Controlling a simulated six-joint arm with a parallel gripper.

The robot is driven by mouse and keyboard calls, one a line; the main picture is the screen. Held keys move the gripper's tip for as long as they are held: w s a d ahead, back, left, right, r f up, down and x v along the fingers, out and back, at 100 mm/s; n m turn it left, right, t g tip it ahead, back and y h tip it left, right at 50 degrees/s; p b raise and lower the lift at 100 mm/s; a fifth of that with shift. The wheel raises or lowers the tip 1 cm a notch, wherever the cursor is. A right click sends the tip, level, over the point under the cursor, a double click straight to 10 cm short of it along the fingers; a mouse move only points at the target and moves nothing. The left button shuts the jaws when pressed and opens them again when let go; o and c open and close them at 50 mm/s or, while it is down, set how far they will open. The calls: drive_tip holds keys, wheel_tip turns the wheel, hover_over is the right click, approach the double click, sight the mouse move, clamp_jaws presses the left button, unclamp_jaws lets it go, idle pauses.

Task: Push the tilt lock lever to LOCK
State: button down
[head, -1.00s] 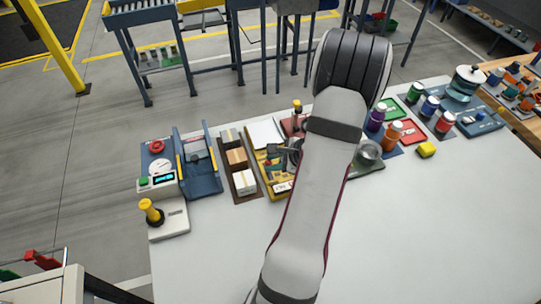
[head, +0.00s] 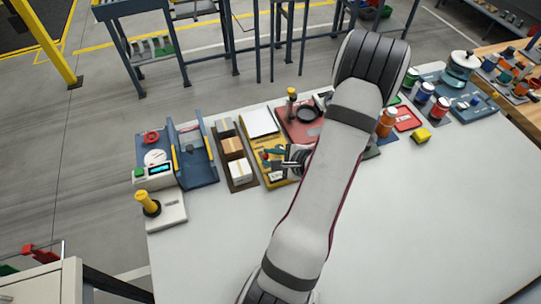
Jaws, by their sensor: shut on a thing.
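No lever with a readable LOCK mark shows in the head view. A yellow upright handle on a black collar (head: 148,202) stands on a white base at the left front; I cannot tell if it is the tilt lock lever. My gripper (head: 284,158) is over the yellow tray (head: 254,145), right of the brown box tray. It is shut on a small, dark greenish thing (head: 273,152) that is too small to identify. My own arm hides part of the bench right of the gripper.
A blue ramp unit (head: 206,175) with a dial and display stands at left. A brown tray of boxes (head: 237,186) is beside it. A red plate (head: 292,128) lies behind my gripper. The bench front (head: 400,230) is clear.

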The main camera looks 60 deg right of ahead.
drive_tip(key=c, duration=0.7)
unclamp_jaws()
drive_tip(key=v, duration=1.5)
drive_tip(key=shift+s+r, duration=0.2)
drive_tip(key=shift+s, duration=0.1)
drive_tip(key=shift+a, duration=0.15)
